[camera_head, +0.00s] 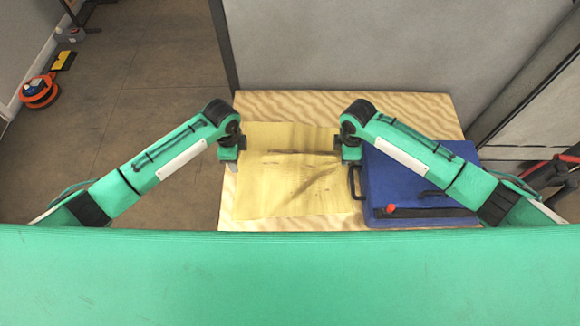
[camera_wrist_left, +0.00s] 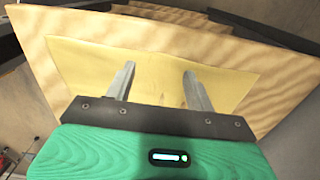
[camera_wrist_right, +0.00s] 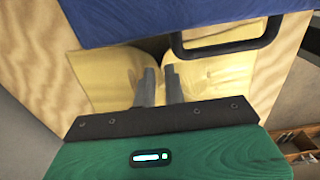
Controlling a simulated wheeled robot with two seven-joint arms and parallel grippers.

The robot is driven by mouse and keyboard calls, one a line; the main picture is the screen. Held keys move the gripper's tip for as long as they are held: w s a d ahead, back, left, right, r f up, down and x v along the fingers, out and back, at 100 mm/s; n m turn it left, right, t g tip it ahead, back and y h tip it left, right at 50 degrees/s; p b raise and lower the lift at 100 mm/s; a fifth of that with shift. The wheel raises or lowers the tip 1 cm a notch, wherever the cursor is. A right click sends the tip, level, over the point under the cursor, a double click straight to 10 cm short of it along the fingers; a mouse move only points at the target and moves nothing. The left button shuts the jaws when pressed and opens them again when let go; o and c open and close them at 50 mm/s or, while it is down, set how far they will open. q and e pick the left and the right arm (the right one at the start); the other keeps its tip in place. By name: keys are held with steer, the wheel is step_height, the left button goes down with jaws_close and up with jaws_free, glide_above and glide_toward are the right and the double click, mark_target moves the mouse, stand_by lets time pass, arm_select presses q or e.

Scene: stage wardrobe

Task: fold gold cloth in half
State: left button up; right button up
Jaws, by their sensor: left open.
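The gold cloth (camera_head: 270,195) lies on a wood-grain table, mostly spread out, with creases running toward its right side. My left gripper (camera_head: 230,160) is over the cloth's left edge; its two fingers (camera_wrist_left: 157,72) stand wide apart in the left wrist view, with nothing between them. My right gripper (camera_head: 350,160) is at the cloth's right edge. In the right wrist view its fingers (camera_wrist_right: 160,72) are close together, and the cloth (camera_wrist_right: 105,75) puckers on both sides of them, so they appear to pinch it. The fingertips are hidden in the head view.
A blue case (camera_head: 400,180) with a black handle lies on the table's right side, close beside my right gripper and the cloth. A red-ended tool lies on it. The wooden table (camera_head: 290,103) is bare along its back. Grey panels stand behind.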

steer(key=o, duration=1.6)
steer(key=shift+c, duration=0.2)
arm_select(q)
step_height(320, 180, up, 4)
steer(key=p, duration=0.4)
steer(key=shift+r, duration=0.1)
arm_select(e)
step_height(320, 180, up, 6)
steer(key=shift+f, duration=0.25)
steer(key=shift+r, duration=0.1)
